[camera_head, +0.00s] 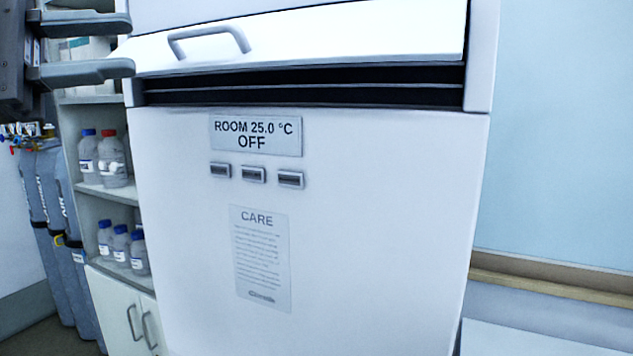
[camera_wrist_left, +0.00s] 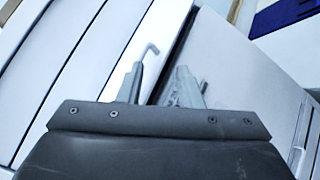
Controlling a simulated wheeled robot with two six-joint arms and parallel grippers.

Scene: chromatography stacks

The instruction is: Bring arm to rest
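My left gripper (camera_head: 132,46) comes in at the top left of the head view. Its two grey fingers are apart with nothing between them. They are just left of the handle (camera_head: 208,42) on the white cabinet's upper door (camera_head: 330,38), apart from it in the picture. In the left wrist view the fingers (camera_wrist_left: 160,92) also stand apart, with a pale bent handle (camera_wrist_left: 148,54) beyond them. My right gripper is not in view.
The white cabinet (camera_head: 330,230) fills the middle; its display reads "ROOM 25.0 °C OFF". A dark slot (camera_head: 300,88) runs under the door. A shelf with several bottles (camera_head: 113,158) and grey gas cylinders (camera_head: 50,215) stand on the left. A ledge (camera_head: 555,287) runs along the right wall.

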